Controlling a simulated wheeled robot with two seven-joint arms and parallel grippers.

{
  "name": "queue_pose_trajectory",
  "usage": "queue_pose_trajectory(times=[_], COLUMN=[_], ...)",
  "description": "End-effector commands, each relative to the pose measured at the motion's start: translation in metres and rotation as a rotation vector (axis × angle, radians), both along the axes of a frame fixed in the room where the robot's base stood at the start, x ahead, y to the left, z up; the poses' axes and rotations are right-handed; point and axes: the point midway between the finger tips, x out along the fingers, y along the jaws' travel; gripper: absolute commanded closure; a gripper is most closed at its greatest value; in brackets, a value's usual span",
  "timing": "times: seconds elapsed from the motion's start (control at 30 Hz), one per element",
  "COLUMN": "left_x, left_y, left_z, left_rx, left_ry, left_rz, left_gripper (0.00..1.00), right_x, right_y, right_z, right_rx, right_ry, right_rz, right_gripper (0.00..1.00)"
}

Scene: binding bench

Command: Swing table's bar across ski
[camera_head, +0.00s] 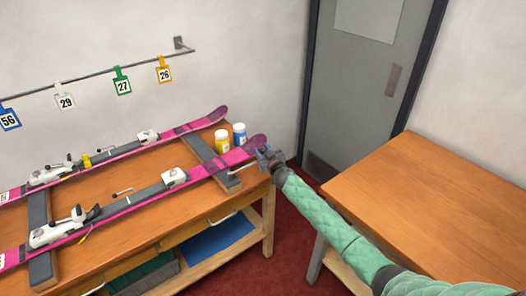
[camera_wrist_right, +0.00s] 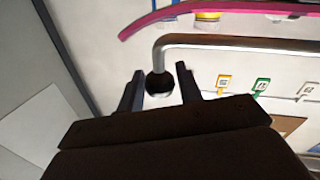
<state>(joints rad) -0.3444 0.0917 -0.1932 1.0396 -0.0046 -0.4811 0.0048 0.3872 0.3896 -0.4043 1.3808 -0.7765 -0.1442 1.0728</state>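Two pink skis lie on dark grey rests on the wooden bench: the front ski (camera_head: 212,168) and the rear ski (camera_head: 200,122). A thin metal bar (camera_head: 242,170) shows by the right-hand rest (camera_head: 213,158), near the front ski's tip. In the right wrist view a bent silver bar (camera_wrist_right: 235,41) runs below a pink ski (camera_wrist_right: 150,19), its dark round end between the fingers. My right gripper (camera_head: 266,155) is at the front ski's tip. Its fingers (camera_wrist_right: 159,88) stand apart, with a gap on both sides of the bar's end. My left gripper is not in view.
A yellow jar (camera_head: 222,141) and a blue-labelled jar (camera_head: 240,134) stand behind the front ski's tip. Numbered tags hang from a wall rail (camera_head: 95,75). A bare wooden table (camera_head: 430,190) stands at the right, with a grey door (camera_head: 360,85) behind.

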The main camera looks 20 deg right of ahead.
Motion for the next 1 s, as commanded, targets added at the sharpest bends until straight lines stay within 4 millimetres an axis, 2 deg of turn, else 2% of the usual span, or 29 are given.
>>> queue_pose_trajectory(times=[0.03,0.17,0.53,0.87,1.0], left_x=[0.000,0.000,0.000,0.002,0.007], left_y=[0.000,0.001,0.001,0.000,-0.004], left_z=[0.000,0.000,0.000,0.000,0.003], left_rx=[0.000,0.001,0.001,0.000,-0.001], left_ry=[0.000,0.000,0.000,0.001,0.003], left_rz=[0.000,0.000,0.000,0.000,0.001], left_gripper=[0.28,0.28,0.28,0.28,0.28], right_x=[0.000,0.000,0.007,0.038,0.049], right_y=[0.000,0.000,0.001,0.013,0.006], right_z=[0.000,0.000,0.000,0.002,0.001], right_rx=[0.000,0.000,-0.002,-0.005,-0.006], right_ry=[0.000,0.000,-0.001,-0.002,0.000], right_rz=[0.000,0.000,0.040,0.242,0.348], right_gripper=[0.75,1.00,1.00,1.00,1.00])
